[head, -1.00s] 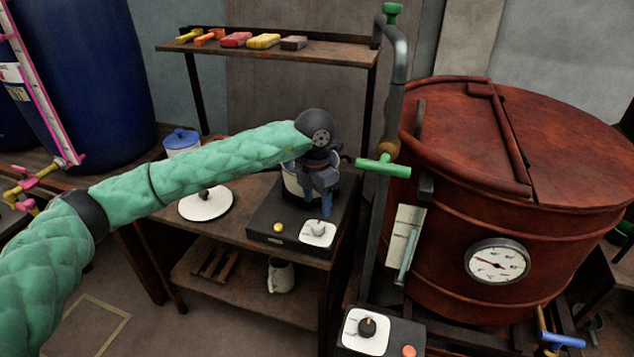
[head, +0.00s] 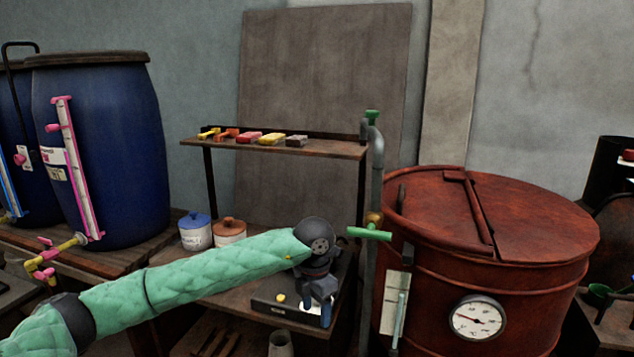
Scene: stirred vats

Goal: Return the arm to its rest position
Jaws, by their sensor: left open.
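My left arm comes in from the lower left in a green quilted sleeve. Its gripper (head: 318,296) is open and points down in front of the black hotplate (head: 288,303) on the bench. Nothing shows between its fingers, but the wrist covers much of the hotplate's top. My right gripper is not in view.
A blue-lidded jar (head: 195,232), an orange-lidded jar (head: 229,232) and blue drums (head: 112,140) are at left.

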